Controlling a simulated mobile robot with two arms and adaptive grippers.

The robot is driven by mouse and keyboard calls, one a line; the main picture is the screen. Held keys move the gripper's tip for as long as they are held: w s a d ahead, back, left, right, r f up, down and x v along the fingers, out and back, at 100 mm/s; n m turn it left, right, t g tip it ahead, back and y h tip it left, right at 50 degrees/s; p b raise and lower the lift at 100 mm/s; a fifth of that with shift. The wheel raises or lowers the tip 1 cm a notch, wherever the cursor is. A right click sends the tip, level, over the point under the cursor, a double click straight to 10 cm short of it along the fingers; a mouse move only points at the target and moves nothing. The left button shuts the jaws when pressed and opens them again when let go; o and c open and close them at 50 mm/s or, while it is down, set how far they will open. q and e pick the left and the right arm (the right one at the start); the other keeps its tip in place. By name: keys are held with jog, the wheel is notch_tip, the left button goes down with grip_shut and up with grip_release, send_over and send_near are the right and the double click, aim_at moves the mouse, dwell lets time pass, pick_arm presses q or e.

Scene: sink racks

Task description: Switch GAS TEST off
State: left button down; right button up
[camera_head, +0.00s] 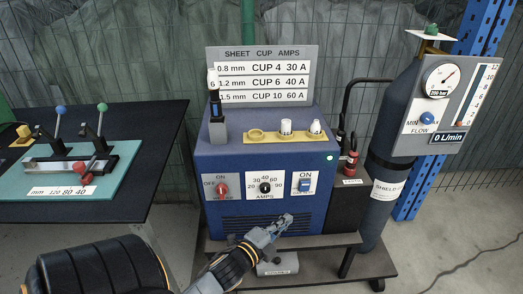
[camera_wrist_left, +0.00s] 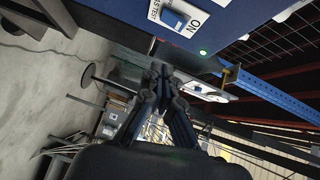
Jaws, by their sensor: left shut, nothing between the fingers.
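The GAS TEST switch (camera_head: 305,184) is a blue rocker on a white plate marked ON, at the right of the blue welder's front. I cannot tell clearly which way it is set. Its plate also shows at the top of the left wrist view (camera_wrist_left: 178,17), cut off by the frame edge. My left gripper (camera_head: 286,219) is shut and empty, in front of the welder's lower front, below and slightly left of the switch. Its closed fingers show in the left wrist view (camera_wrist_left: 161,70), apart from the plate. My right gripper is not in view.
The welder (camera_head: 232,163) also carries a red OFF/ON switch (camera_head: 222,187), a black AMPS dial (camera_head: 265,187) and a lit green lamp (camera_head: 329,157). A gas cylinder (camera_head: 385,186) with a flow panel stands right. A bench with a teal jig (camera_head: 115,160) is left.

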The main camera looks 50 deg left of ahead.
pick_arm(q)
jog(key=s+d+f+n+g+p, duration=0.1)
jog(key=s+f, duration=0.3)
jog(key=f, duration=0.5)
jog(key=s+d+f+n+g+p, duration=0.1)
jog(key=s+f+n+g, duration=0.3)
jog(key=f, duration=0.6)
jog(key=s+d+f+n+g+p, duration=0.1)
jog(key=s+d+f+n+g, duration=0.2)
jog(key=f, duration=0.7)
jog(key=shift+s+f+p, duration=0.25)
jog(key=shift+s+p, duration=0.05)
jog(key=shift+s, duration=0.85)
jog(key=s+d+f+n+g, duration=0.2)
jog(key=s+f, duration=0.2)
jog(key=s, duration=0.4)
jog(key=s+d+f+n+g, duration=0.1)
jog(key=s+d+f+g, duration=0.1)
jog(key=s+f, duration=0.3)
jog(key=s+d+f+n+g+h+p, duration=0.1)
jog(key=s+d+f+n+g, duration=0.1)
jog(key=s, duration=1)
notch_tip(320, 180, down, 2)
jog(key=shift+s+d+f+n+g, duration=0.15)
jog(key=shift+f+n+g, duration=0.15)
jog(key=shift+g, duration=0.6)
